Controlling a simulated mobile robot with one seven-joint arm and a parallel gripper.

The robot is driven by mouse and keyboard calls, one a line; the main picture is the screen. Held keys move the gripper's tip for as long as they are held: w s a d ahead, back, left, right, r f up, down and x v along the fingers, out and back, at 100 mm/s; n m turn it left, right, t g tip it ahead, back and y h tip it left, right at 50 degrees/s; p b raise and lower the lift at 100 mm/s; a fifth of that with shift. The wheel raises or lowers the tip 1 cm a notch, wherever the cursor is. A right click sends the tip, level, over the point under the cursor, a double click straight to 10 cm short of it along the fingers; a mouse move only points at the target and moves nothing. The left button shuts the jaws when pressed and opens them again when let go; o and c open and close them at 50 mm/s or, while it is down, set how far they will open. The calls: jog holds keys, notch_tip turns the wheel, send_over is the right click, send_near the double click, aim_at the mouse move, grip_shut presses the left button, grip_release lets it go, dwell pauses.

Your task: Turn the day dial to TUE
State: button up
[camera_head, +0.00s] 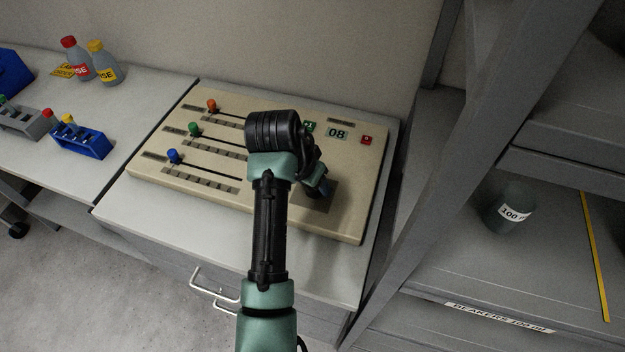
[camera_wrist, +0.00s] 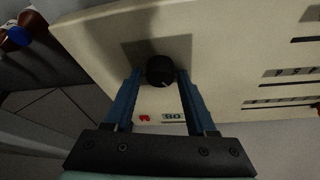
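The day dial is a round black knob (camera_wrist: 160,70) on a dark square plate on the beige panel (camera_head: 215,185). In the wrist view it sits between the blue fingertips of my gripper (camera_wrist: 160,76). The fingers are apart, one on each side of the knob, with a narrow gap seeming to show at both sides. In the head view my gripper (camera_head: 319,188) is over the dark plate (camera_head: 325,204) at the panel's front right, and my arm hides the knob. No day labels are readable, and the dial's setting cannot be told.
The panel has orange (camera_head: 211,105), green (camera_head: 194,128) and blue (camera_head: 174,155) slider knobs, a display reading 08 (camera_head: 337,133) and a red button (camera_head: 367,140).

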jog(key=shift+o, duration=0.8)
jog(key=p+v, duration=0.2)
jog(key=v, duration=1.1)
jog(key=shift+d, duration=0.1)
